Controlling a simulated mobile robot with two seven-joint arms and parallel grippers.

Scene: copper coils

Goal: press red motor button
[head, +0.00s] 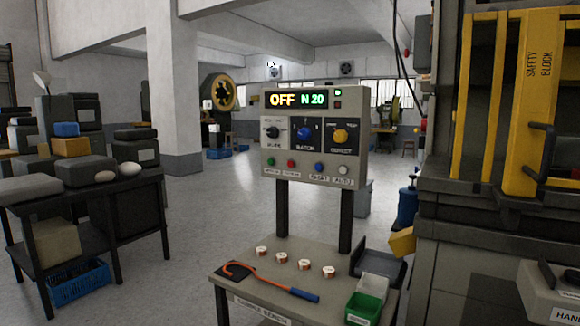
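A beige control panel (314,130) stands on two dark posts behind a small bench. Its lit display (297,100) reads "OFF" and "N 20". Below are a black knob (273,132), a blue knob (304,133) and a yellow knob (341,136). The bottom row has a green button (271,161), a red button (291,163), a blue button (319,167) and a whitish button (343,170). The small labels under the green and red buttons are too blurred to read surely. Neither of my grippers is in view.
The bench (235,283) holds several small copper coils (305,264), an orange hook tool with a blue handle (303,295) and a green bin (364,308). A yellow-guarded machine (485,100) stands right. A dark table with cases (75,205) stands left. Floor between is clear.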

